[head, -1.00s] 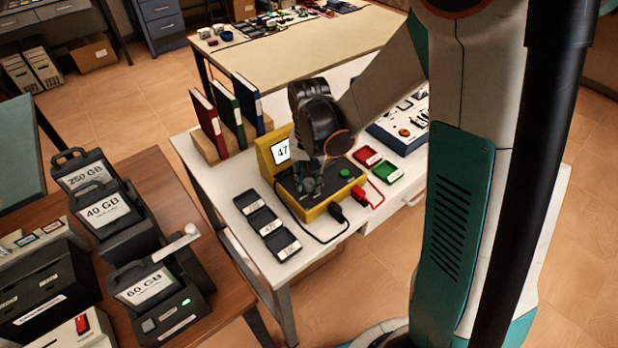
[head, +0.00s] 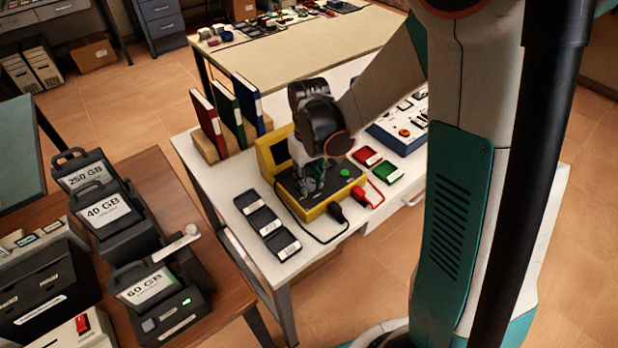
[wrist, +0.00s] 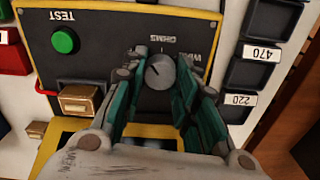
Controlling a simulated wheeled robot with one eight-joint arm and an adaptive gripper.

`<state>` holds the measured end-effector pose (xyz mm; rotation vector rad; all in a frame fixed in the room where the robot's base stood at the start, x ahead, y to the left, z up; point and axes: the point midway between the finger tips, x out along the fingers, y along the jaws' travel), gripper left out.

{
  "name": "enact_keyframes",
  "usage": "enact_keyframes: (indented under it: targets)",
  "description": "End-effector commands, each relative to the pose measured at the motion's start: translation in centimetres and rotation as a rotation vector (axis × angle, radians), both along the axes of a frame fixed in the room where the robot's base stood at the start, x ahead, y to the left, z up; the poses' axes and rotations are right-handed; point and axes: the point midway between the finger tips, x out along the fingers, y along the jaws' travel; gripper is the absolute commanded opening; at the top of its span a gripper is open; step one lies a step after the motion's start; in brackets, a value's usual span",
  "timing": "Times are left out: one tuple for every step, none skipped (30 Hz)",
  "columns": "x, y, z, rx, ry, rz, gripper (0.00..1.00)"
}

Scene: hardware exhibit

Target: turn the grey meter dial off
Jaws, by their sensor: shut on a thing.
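The yellow meter (head: 330,204) stands on the white table, and its screen (head: 280,151) is dark. In the head view my gripper (head: 312,190) hides the dial. The green TEST button (wrist: 65,40) lies left of the dial in the wrist view.
Black and red plugs with cables sit at the meter's front. Three labelled dark trays (head: 268,225) lie left of it. Red and green small trays (head: 390,172) lie right. Binders (head: 228,115) stand behind.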

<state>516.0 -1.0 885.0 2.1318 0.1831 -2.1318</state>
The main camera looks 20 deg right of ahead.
Motion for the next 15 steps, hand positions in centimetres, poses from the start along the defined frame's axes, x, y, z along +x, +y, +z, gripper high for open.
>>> enact_keyframes:
  targets:
    - [-0.01, 0.0, -0.02, 0.0, 0.0, 0.025, 0.04]
    - [-0.01, 0.0, -0.02, 0.0, 0.0, 0.041, 0.04]
    - [-0.01, 0.0, -0.02, 0.0, 0.0, 0.061, 0.04]
    - [-0.01, 0.01, -0.02, 0.0, 0.0, 0.074, 0.04]
    - [-0.01, 0.01, -0.02, 0.0, 0.0, 0.087, 0.04]
    - [-0.01, 0.01, -0.02, 0.0, 0.0, 0.102, 0.04]
    - [-0.01, 0.01, -0.02, 0.0, 0.0, 0.111, 0.04]
    - [-0.01, 0.0, -0.02, 0.0, 0.0, 0.12, 0.04]
    - [-0.01, 0.0, -0.02, 0.0, 0.0, 0.13, 0.04]
    - [-0.01, 0.0, -0.02, 0.0, 0.0, 0.136, 0.04]
    - [-0.01, 0.0, -0.02, 0.0, 0.0, 0.141, 0.04]
    - [-0.01, 0.0, -0.02, 0.0, 0.0, 0.148, 0.04]
    - [-0.02, 0.0, -0.02, 0.0, 0.0, 0.151, 0.04]
    - [-0.02, 0.0, -0.02, 0.0, 0.0, 0.154, 0.04]
    - [-0.02, 0.0, -0.02, 0.0, 0.0, 0.157, 0.04]
